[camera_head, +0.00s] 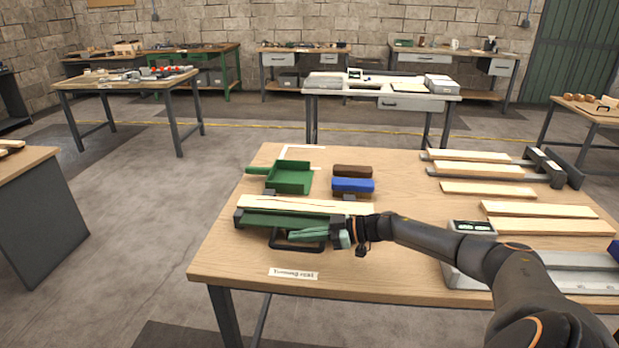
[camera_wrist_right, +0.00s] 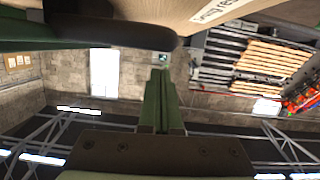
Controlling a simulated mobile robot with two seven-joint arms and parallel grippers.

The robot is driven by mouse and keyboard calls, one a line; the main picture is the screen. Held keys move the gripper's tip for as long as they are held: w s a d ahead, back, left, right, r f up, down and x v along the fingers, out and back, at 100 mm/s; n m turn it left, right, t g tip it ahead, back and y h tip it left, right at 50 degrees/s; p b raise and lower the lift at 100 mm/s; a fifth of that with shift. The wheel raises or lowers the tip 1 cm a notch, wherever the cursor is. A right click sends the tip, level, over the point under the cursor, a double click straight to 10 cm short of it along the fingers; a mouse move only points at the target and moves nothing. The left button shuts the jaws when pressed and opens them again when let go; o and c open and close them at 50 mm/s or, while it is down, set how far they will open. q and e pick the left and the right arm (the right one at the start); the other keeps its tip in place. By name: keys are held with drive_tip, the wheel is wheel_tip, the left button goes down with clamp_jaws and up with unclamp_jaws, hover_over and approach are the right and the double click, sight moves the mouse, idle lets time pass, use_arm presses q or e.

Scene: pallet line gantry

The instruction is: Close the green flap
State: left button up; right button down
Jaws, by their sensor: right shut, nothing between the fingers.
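The green flap (camera_head: 262,218) lies along the front of a dark fixture on the wooden table, with a dark loop handle (camera_head: 297,246) at its front edge. How far it is tipped is hard to tell. My right gripper (camera_head: 292,236) has pale green fingers pointing left, over or just by the handle; contact cannot be made out. In the right wrist view my right gripper (camera_wrist_right: 161,85) is shut with its fingers together and empty. A dark rounded bar (camera_wrist_right: 110,32), which looks like the handle, crosses above the fingertips there. My left gripper is not in view.
A pale board (camera_head: 300,204) lies on the fixture behind the flap. A green dustpan (camera_head: 289,177) and a blue-topped brush (camera_head: 352,186) are behind it. A paper label (camera_head: 294,274) is at the front edge. Boards on rails (camera_head: 470,171) stand right.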

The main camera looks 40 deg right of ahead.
drive_tip(key=shift+f, duration=0.35)
drive_tip(key=shift+s+a+f, duration=0.15)
drive_tip(key=shift+f, duration=0.45)
drive_tip(key=s+d+r+p, duration=0.4)
drive_tip(key=s+d+r, duration=0.1)
drive_tip(key=s, duration=0.3)
drive_tip(key=shift+d+r, duration=0.2)
drive_tip(key=shift+r, duration=0.4)
drive_tip(key=shift+s, duration=0.1)
